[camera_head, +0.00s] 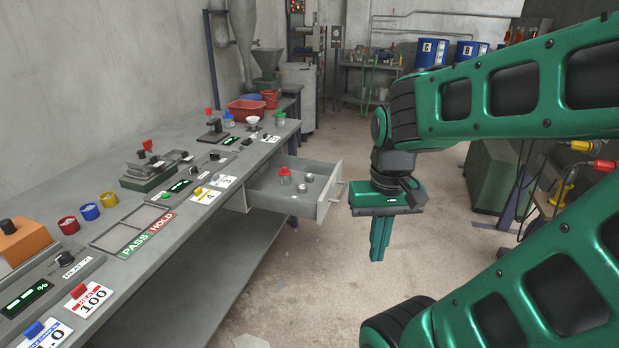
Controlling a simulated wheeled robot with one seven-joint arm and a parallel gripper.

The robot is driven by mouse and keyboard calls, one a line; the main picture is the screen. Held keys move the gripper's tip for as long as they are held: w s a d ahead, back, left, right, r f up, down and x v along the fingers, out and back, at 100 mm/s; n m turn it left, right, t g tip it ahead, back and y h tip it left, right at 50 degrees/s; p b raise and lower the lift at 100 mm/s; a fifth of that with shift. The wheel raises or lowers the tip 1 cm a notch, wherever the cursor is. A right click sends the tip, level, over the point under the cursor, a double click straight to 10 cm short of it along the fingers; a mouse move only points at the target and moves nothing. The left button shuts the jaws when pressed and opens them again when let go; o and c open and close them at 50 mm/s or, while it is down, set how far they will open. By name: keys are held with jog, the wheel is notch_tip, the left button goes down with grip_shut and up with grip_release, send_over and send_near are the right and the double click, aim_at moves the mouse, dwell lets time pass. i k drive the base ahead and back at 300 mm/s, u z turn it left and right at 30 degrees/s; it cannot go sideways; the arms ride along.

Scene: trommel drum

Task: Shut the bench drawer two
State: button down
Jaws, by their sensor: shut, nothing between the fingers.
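The open bench drawer (324,207) is grey and sticks out from under the far part of the bench top, to the right. Its front panel with a small handle (338,190) faces right. Inside lie a red-capped jar (285,175) and small metal pieces (306,183). No number on the drawer can be read. My gripper (377,255) is green, points down and is shut and empty. In the picture it is to the right of the drawer front, apart from it.
The grey bench (150,262) runs along the left wall with dials, cups, number cards and a PASS/HOLD tray (145,243) on top. A lower shelf (205,285) is under it. Concrete floor (310,290) is clear beside the drawer. Blue drums (430,52) stand at the back.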

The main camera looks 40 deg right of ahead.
aim_at(264, 191)
jog(key=z, duration=0.2)
jog(key=i, duration=0.8)
jog(key=z, duration=0.85)
jog(key=i, duration=0.35)
jog(key=z, duration=0.2)
